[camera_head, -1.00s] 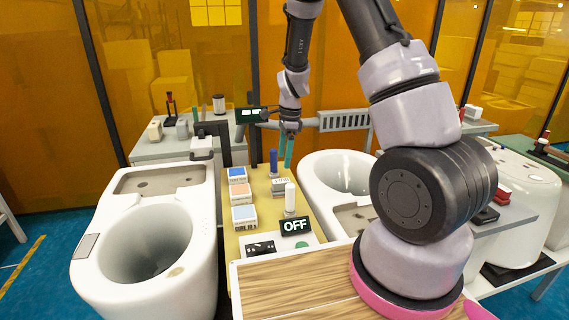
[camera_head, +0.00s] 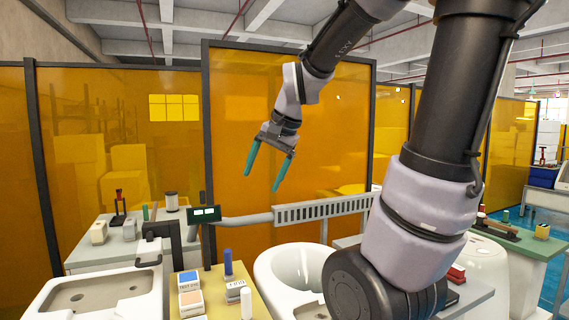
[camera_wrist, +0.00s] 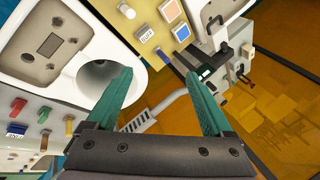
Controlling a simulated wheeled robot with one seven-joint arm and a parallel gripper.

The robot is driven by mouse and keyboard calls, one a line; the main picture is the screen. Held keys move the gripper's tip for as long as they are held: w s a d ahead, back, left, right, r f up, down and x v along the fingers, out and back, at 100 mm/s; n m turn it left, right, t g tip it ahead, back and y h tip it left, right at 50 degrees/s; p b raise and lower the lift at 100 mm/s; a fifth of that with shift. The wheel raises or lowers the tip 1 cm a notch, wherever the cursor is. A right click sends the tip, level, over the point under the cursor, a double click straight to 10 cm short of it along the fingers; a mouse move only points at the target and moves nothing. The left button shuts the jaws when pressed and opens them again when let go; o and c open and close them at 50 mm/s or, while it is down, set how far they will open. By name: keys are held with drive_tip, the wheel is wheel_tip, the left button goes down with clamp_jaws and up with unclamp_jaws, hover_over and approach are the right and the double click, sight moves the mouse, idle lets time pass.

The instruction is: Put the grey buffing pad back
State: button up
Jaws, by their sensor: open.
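In the wrist view a pale block (camera_wrist: 146,33) shows lettering that seems to read BUFF. My gripper (camera_head: 264,176) is open and empty, high above and behind the board, its teal fingers apart in front of the orange screen. In the wrist view its open fingers (camera_wrist: 160,90) have nothing between them.
Blue (camera_head: 188,279) and tan (camera_head: 191,301) blocks lie left of the grey one. A white cylinder (camera_head: 246,303) stands in front. A grey slotted rail (camera_head: 320,210) runs behind.

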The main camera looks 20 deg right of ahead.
drive_tip(key=s+d+r+n+t, duration=0.1)
drive_tip(key=s+r+n, duration=0.3)
drive_tip(key=s, duration=0.5)
drive_tip(key=shift+s+d+t+h, duration=0.15)
drive_tip(key=shift+s+t+h, duration=0.25)
drive_tip(key=shift+t, duration=0.3)
drive_tip(key=shift+w, duration=0.1)
